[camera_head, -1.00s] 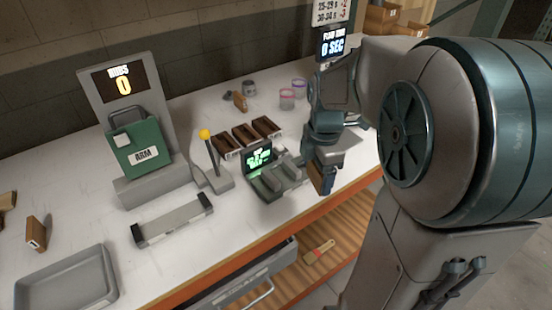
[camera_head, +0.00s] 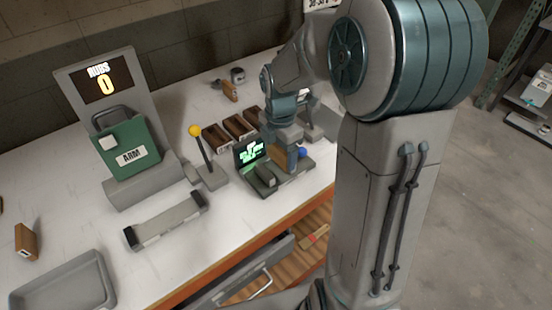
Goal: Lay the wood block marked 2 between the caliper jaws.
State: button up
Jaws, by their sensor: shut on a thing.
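The caliper (camera_head: 250,154) is the grey device with a lit green screen, near the table's front edge. One grey jaw block (camera_head: 265,177) shows; the other side is partly hidden by my gripper. My gripper (camera_head: 291,156) points down over the caliper's right part, shut on a brown wood block (camera_head: 292,161). The block is mostly hidden and I cannot read a mark on it. I cannot tell whether it touches the caliper bed. Another wood block (camera_head: 26,243) with a small white label stands at the far left; its number is unreadable.
A lever with a yellow knob (camera_head: 195,131) stands left of the caliper. Dark wooden trays (camera_head: 230,128) lie behind it. A grey bar with dark ends (camera_head: 165,220), a grey tray (camera_head: 65,285) and a green ARM box (camera_head: 128,148) stand left.

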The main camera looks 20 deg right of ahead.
aim_at(276, 161)
jog(key=shift+w+a+f, duration=0.35)
jog(key=shift+w+f, duration=0.05)
jog(key=shift+w, duration=0.15)
jog(key=shift+f, duration=2)
jog(key=shift+f, duration=0.1)
jog(key=shift+f, duration=0.15)
jog(key=o, duration=1)
